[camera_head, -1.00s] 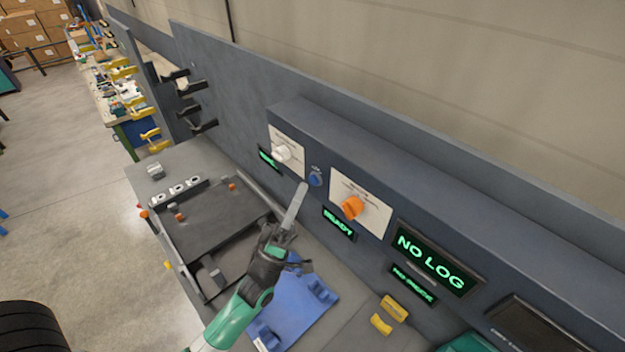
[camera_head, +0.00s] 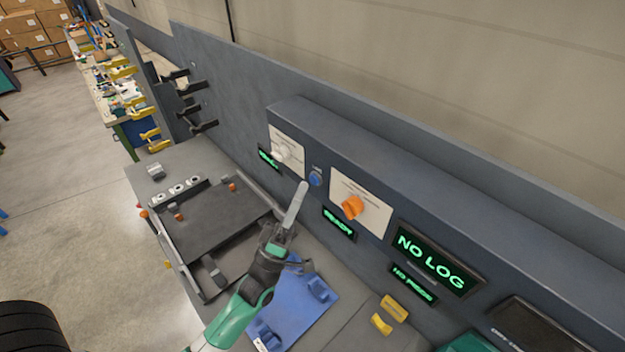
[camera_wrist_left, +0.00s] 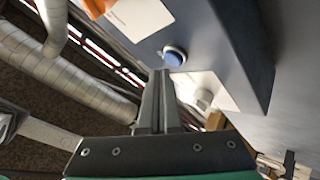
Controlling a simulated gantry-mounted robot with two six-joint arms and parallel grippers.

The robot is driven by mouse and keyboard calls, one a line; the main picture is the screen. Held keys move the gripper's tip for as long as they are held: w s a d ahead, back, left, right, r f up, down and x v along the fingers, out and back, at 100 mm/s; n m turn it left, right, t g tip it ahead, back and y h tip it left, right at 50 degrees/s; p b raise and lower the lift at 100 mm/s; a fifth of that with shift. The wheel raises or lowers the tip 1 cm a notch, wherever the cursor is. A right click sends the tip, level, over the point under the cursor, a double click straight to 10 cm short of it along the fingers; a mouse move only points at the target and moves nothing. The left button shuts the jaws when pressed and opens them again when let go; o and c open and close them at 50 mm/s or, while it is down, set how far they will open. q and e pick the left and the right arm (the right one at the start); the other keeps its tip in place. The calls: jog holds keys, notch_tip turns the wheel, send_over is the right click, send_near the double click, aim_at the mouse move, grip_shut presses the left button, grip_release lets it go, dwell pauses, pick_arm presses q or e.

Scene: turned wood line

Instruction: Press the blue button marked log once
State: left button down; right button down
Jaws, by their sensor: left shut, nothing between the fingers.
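The blue button (camera_head: 316,178) is on the dark panel face, between a white knob and an orange knob. It also shows in the left wrist view (camera_wrist_left: 174,56), just beyond the fingertips. My left gripper (camera_head: 303,187) is shut and empty, its long fingers pointing up toward the button. In the left wrist view its fingertips (camera_wrist_left: 160,74) are close below the button; a small gap seems to lie between them. The display (camera_head: 430,260) reads NO LOG. My right gripper is not in view.
The white knob (camera_head: 281,154) and the orange knob (camera_head: 352,207) flank the button on white plates. A READY display (camera_head: 339,223) sits below. A blue fixture (camera_head: 300,308) and yellow blocks (camera_head: 394,308) stand on the bench. A black tray (camera_head: 208,228) lies to the left.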

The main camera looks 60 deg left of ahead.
pick_arm(q)
jog(key=shift+w+a, duration=0.1)
jog(key=shift+w, duration=0.25)
jog(key=shift+w+a+b, duration=0.1)
jog(key=shift+w+b, duration=0.25)
jog(key=shift+b, duration=0.1)
dwell(0.4)
jog(key=shift+s, duration=0.15)
jog(key=shift+s+d, duration=0.2)
jog(key=shift+s, duration=0.4)
jog(key=shift+s, duration=0.1)
jog(key=s, duration=0.2)
jog(key=s+d+p, duration=0.1)
jog(key=s, duration=0.1)
jog(key=shift+s+d, duration=0.2)
jog(key=shift+s, duration=0.15)
dwell(0.8)
